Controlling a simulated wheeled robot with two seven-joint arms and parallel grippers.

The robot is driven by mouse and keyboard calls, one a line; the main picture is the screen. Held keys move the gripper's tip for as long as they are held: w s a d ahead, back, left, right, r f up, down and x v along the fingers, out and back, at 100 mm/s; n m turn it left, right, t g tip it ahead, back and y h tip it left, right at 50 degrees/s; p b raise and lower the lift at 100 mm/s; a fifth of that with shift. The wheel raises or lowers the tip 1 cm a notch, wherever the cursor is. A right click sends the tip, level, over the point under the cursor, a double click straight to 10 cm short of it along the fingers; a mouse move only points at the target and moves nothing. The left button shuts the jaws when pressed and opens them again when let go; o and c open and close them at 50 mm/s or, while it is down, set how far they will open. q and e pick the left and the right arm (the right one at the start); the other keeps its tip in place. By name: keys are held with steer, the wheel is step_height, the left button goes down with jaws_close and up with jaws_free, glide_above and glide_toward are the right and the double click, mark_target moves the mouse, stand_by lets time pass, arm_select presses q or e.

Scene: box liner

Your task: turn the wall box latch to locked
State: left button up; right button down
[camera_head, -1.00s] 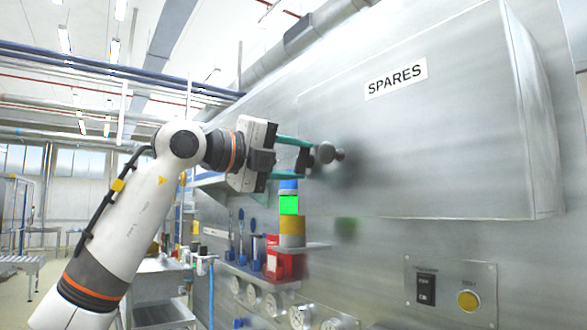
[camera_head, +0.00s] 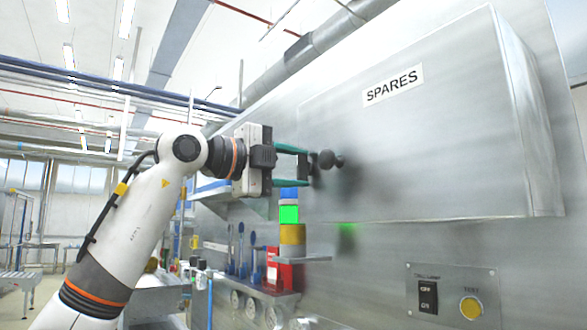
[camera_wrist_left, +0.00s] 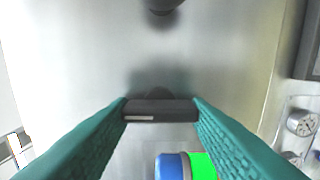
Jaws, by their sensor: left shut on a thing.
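The grey wall box (camera_head: 430,150) with a SPARES label (camera_head: 392,85) fills the right of the head view. A round dark knob (camera_head: 327,160) sticks out near its left edge; a dark knob also shows at the top of the left wrist view (camera_wrist_left: 163,4). My left gripper (camera_head: 304,167) is at the box's left side, its green fingers shut on the dark latch handle (camera_wrist_left: 160,110). In the left wrist view the handle lies crosswise between the fingertips. Which position the latch is in cannot be told. My right gripper is not in view.
A stack light with a lit green section (camera_head: 289,214) stands just below my left gripper. A switch panel (camera_head: 452,294) with a yellow button is below the box. Gauges (camera_head: 250,306) and red and blue items are lower left on the wall.

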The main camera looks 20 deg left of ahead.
arm_select(q)
steer(key=o, duration=1)
steer(key=shift+s+a, duration=0.1)
steer(key=b+v, duration=0.3)
steer(key=v, duration=0.8)
steer(key=shift+s+a, duration=0.25)
steer(key=shift+s, duration=0.05)
